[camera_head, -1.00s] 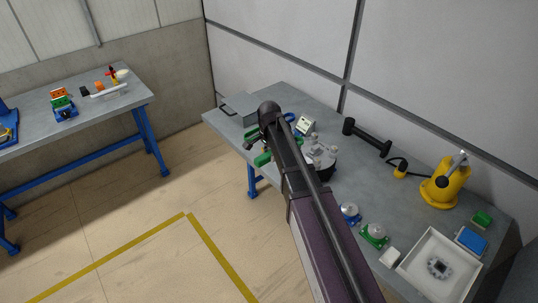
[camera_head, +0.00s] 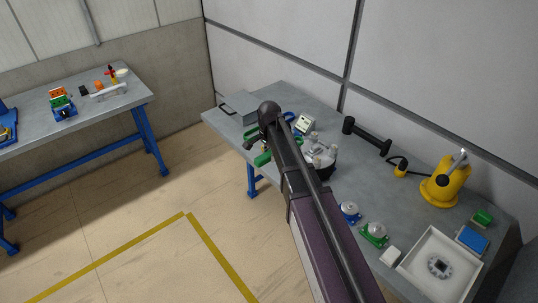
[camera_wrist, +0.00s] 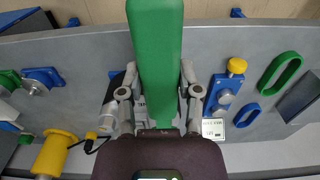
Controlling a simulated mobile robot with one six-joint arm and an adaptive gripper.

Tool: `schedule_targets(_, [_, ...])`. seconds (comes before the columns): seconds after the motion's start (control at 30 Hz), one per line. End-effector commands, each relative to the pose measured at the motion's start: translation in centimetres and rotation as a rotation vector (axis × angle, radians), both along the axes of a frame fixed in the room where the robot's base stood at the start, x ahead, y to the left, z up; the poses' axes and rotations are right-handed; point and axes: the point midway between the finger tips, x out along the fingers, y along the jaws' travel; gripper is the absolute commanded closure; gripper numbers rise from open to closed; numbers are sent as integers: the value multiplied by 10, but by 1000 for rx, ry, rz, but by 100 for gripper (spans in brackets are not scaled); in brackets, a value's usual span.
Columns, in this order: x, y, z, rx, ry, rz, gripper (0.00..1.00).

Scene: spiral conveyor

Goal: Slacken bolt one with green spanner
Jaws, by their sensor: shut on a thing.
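The green spanner (camera_wrist: 155,50) is between my gripper's fingers (camera_wrist: 158,98) in the wrist view and runs up out of the picture. My gripper is shut on it. In the head view my arm hides most of the gripper, and a green piece (camera_head: 262,159) shows beside the arm's end, perhaps the spanner. I cannot make out bolt one. A round dark-based device (camera_head: 322,160) with several pale upright parts stands beside my arm, partly hidden by it. The spanner and gripper cover what lies beneath them in the wrist view.
On the bench are a blue flanged part (camera_head: 349,211), a green flanged part (camera_head: 374,234), a black dumbbell-shaped object (camera_head: 366,137), a yellow stand (camera_head: 440,190) and a white tray (camera_head: 416,281) holding a grey part. A grey box (camera_head: 240,105) sits at the far end.

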Motion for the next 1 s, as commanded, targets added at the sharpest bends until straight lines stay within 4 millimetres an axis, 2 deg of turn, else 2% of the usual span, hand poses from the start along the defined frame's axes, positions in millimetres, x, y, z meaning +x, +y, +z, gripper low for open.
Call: schedule_targets(1.0, [0,2,-7,0,0,1,100])
